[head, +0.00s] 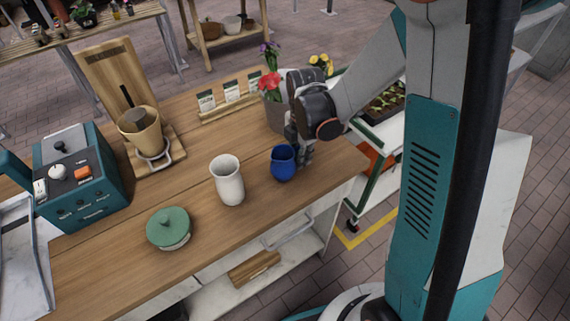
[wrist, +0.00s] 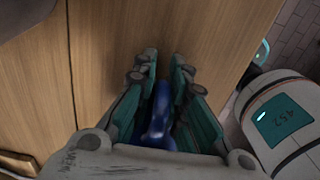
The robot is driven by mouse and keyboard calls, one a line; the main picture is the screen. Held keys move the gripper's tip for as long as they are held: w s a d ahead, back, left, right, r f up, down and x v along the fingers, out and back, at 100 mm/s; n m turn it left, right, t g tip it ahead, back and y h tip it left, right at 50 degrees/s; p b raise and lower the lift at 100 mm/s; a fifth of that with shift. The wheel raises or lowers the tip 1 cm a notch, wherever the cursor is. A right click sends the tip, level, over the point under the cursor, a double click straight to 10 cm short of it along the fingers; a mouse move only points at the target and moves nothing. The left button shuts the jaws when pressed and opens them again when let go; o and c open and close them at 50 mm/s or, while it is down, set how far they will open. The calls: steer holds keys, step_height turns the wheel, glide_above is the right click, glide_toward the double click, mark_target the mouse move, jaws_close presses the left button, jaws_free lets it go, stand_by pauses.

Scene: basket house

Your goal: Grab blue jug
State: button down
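The blue jug (head: 284,162) stands upright on the wooden worktop near its front right corner. My gripper (head: 304,146) is down at the jug's right side in the head view, pointing downward. In the wrist view, my gripper (wrist: 165,68) has its two fingers on either side of the jug (wrist: 158,120), with part of the blue body showing between them. The fingers are apart, and I see no clear firm contact with the jug. The fingers and palm hide part of the jug in the wrist view.
A white vase (head: 228,181) stands just left of the jug, and a green-lidded pot (head: 169,229) is farther left. A grey planter with flowers (head: 276,112) is close behind my gripper. A teal machine (head: 83,177) stands at the left.

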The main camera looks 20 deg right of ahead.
steer(key=shift+r, duration=0.1)
stand_by(0.4)
step_height(320, 180, up, 20)
steer(key=p, duration=0.5)
steer(key=shift+f, duration=0.2)
stand_by(0.6)
